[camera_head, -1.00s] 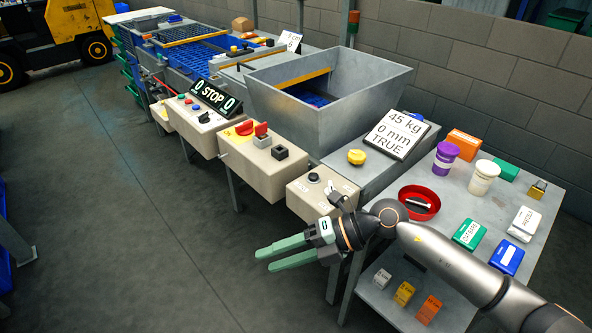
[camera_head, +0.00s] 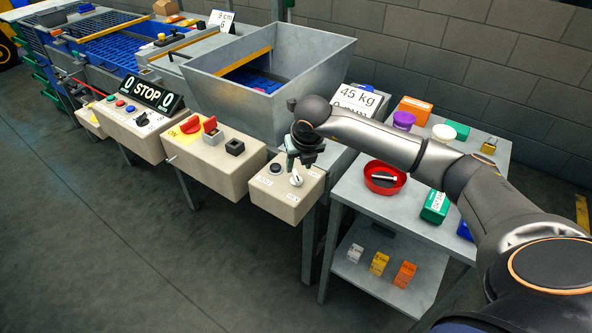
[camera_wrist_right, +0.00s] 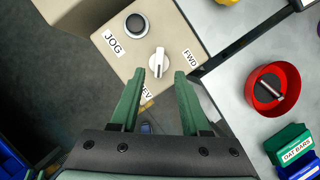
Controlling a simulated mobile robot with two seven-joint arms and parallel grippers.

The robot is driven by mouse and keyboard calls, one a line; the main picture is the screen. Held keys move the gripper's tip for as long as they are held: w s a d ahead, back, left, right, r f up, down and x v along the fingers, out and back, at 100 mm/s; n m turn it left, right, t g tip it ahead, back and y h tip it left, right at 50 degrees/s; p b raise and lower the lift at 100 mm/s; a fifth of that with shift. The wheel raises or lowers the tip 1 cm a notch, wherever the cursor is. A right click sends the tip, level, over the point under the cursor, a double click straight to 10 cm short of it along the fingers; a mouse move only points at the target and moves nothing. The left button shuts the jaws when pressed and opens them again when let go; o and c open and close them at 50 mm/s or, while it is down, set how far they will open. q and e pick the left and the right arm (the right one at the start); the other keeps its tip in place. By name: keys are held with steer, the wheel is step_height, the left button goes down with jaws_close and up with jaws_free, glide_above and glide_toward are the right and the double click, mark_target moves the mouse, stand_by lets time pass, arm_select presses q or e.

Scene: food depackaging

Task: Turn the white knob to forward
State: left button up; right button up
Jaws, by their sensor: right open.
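The white knob (camera_head: 296,179) is on the top face of a beige control box (camera_head: 272,202). In the right wrist view the knob (camera_wrist_right: 159,62) has FWD printed to its right and a partly covered label, apparently REV, below it. Its handle runs roughly up and down in that view; which position it is set to is unclear. My right gripper (camera_wrist_right: 158,76) is open, its green fingers pointing at the knob, one to each side, with the knob just past the tips. In the head view this gripper (camera_head: 297,163) is over the box, partly hidden by its wrist. My left gripper is out of view.
A black button (camera_wrist_right: 135,25) labelled JOG is beside the knob. A beige box with a red switch (camera_head: 209,124) stands to the left. A red bowl (camera_head: 385,178) sits on the grey table (camera_head: 350,190) to the right. Open floor lies in front.

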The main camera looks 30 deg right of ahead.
mark_target(296, 175)
steer(key=shift+x, duration=2.65)
steer(key=shift+c, duration=0.3)
jaws_close()
